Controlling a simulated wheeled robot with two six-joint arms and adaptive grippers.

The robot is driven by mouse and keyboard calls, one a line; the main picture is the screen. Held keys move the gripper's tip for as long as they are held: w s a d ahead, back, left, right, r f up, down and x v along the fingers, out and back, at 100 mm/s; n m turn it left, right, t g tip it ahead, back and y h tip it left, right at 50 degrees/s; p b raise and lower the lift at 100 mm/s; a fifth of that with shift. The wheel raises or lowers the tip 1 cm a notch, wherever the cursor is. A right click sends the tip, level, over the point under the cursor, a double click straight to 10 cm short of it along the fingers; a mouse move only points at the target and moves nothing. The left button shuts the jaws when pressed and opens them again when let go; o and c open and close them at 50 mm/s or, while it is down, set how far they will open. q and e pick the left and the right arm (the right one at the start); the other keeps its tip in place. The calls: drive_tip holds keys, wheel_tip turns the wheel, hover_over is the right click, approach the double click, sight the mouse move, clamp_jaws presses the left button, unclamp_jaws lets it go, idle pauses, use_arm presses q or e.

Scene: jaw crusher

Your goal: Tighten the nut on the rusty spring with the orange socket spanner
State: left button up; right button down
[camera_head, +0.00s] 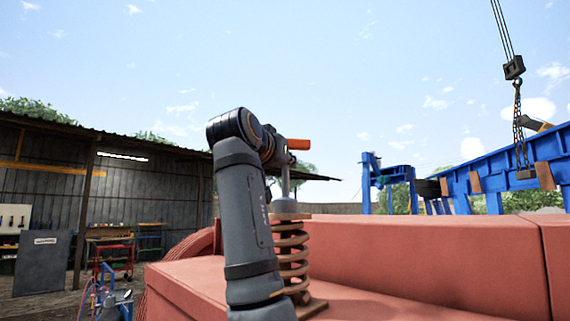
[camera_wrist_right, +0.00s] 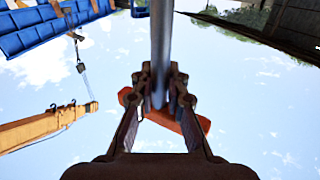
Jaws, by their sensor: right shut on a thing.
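The rusty spring (camera_head: 293,255) stands upright on the red machine body, partly hidden behind my right arm. The orange socket spanner (camera_head: 298,144) is above it, its orange handle lying roughly level and its grey shaft pointing down to the plate on top of the spring. My right gripper (camera_head: 277,150) is at the spanner's upper end, partly hidden by my wrist. In the right wrist view, the gripper (camera_wrist_right: 160,88) is shut around the grey shaft, with the orange handle (camera_wrist_right: 190,126) crossing behind the fingers. The nut is not visible, so I cannot tell whether the socket sits on it. My left gripper is out of view.
The red machine body (camera_head: 420,260) fills the lower right. A crane hook block (camera_head: 514,68) with chains hangs at the upper right over a blue steel structure (camera_head: 470,183). A shed (camera_head: 50,170) with workbenches stands at the left. Open sky surrounds the spanner handle.

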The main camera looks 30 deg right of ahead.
drive_tip(key=c, duration=1.3)
unclamp_jaws()
drive_tip(key=v, duration=0.7)
drive_tip(key=shift+s+a, duration=0.2)
